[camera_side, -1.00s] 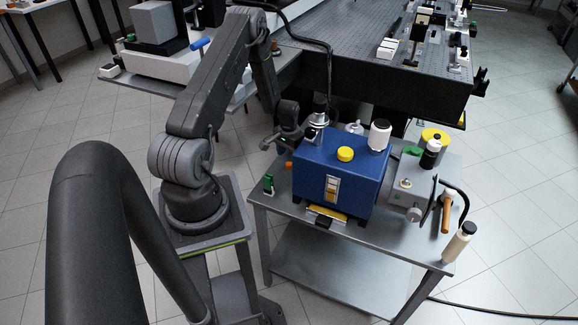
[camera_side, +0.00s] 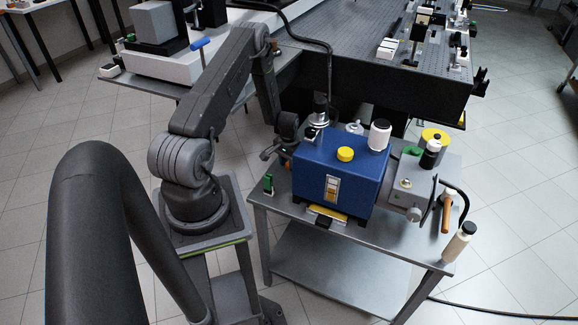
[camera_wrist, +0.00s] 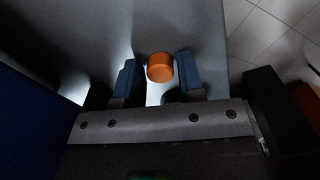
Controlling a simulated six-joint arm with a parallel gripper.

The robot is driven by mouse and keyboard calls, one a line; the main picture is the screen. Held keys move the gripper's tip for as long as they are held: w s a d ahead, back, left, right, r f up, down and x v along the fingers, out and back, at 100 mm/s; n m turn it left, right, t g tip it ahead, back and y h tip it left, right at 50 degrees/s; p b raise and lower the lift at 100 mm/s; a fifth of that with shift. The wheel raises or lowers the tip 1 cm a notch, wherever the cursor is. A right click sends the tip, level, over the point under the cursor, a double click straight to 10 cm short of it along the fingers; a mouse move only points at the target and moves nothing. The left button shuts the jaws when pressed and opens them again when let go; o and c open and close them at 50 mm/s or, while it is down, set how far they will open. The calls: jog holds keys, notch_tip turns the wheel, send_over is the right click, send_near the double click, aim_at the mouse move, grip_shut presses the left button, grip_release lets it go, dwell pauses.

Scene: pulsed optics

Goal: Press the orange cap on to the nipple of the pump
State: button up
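The orange cap (camera_wrist: 160,68) stands on the grey cart top, between the tips of my gripper (camera_wrist: 158,62) in the wrist view. Narrow gaps seem to show between the cap and the blue finger pads, so my gripper looks open around it. In the side view the cap (camera_side: 288,165) is a small orange spot beside the blue box's left end, with my gripper (camera_side: 271,154) just over it. The pump is the blue box (camera_side: 325,172) with a grey housing (camera_side: 409,187) on its right. I cannot make out for certain which fitting is the nipple.
The pump stands on a grey cart (camera_side: 282,215). A green-topped item (camera_side: 268,183) stands at the cart's left edge. A perforated optical table (camera_side: 350,50) lies behind.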

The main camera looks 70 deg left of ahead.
grip_shut()
jog(key=shift+r, duration=0.1)
jog(key=shift+r, duration=0.9)
jog(key=shift+r, duration=2.5)
